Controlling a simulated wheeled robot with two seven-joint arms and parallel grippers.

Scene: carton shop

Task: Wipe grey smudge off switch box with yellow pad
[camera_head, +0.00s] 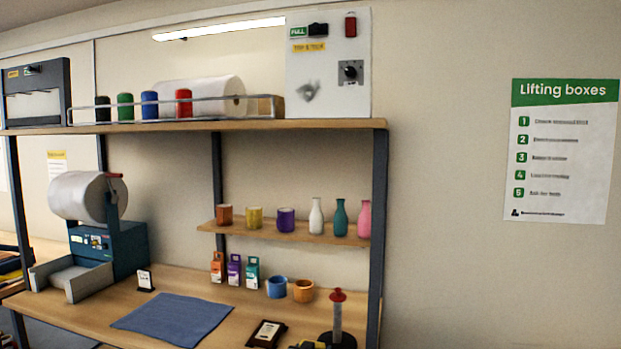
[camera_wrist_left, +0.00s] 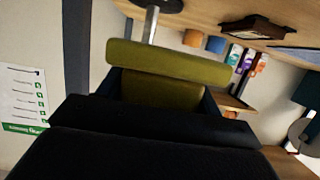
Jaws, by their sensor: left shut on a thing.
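The switch box (camera_head: 328,65) is a light grey panel standing on the top shelf, with a black knob, a red switch and labels on its front. The grey smudge (camera_head: 310,91) shows on its lower left face. In the left wrist view, my left gripper (camera_wrist_left: 162,90) is shut on the yellow pad (camera_wrist_left: 170,63), which looks olive and has a wide bar across a narrower grip. A small yellow and dark patch (camera_head: 310,345) at the bottom edge of the head view is cut off; I cannot tell whether it is the held pad. My right gripper is not in view.
The top shelf (camera_head: 230,125) also holds several coloured rolls behind a wire rail. A red-topped stand (camera_head: 337,318) rises near the bench's right end, by a dark post (camera_head: 378,230). A blue mat (camera_head: 173,318) and small cups lie on the bench.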

